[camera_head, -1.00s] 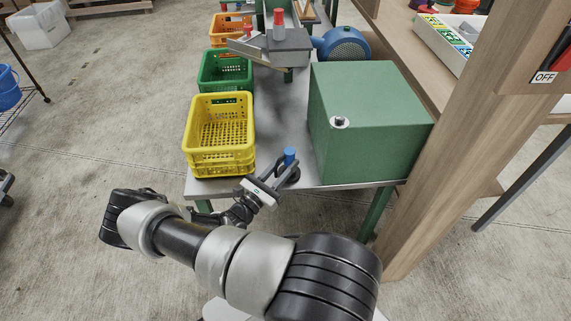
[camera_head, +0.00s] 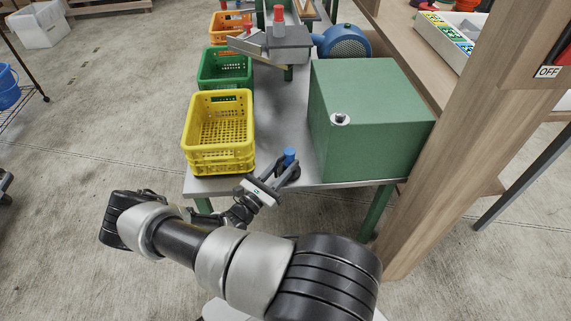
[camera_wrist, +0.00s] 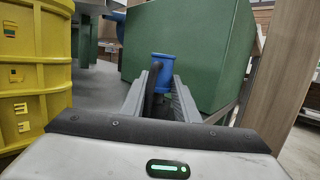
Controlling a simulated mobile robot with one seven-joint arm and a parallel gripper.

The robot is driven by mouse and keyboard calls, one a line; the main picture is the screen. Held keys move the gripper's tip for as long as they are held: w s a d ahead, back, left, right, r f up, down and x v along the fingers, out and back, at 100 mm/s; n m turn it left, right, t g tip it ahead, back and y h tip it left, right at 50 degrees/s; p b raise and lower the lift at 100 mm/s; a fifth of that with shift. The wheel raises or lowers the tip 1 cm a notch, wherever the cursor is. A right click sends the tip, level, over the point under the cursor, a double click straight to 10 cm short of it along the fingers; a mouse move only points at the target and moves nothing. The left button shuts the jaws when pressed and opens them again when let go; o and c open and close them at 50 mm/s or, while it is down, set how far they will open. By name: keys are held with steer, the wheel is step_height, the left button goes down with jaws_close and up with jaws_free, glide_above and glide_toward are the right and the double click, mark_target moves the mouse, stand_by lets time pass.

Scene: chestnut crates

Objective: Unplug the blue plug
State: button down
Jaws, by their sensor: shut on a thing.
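The blue plug (camera_head: 289,156) is a small blue cylinder near the front edge of the metal table, just left of the green box. It also shows in the wrist view (camera_wrist: 162,68), upright between the far ends of my gripper's fingers. My gripper (camera_head: 284,169) is shut on the plug. A dark cord or handle-like part (camera_wrist: 153,88) rises just beside the left finger. The plug's lower part is hidden by the fingers, and I cannot tell what it sits in.
A large green box (camera_head: 365,157) stands close to the right of the plug. A yellow crate (camera_head: 219,170) stands to the left, with a green crate (camera_head: 225,84) and an orange crate (camera_head: 215,38) behind it. A wooden shelf post (camera_head: 460,140) rises at right. Bare table (camera_head: 275,115) lies between.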

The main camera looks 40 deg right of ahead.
steer(key=shift+f, duration=0.35)
steer(key=c, duration=1.3)
jaws_free()
steer(key=p+v, duration=0.1)
steer(key=v, duration=1.6)
steer(key=shift+a, duration=0.25)
steer(key=shift+r, duration=0.15)
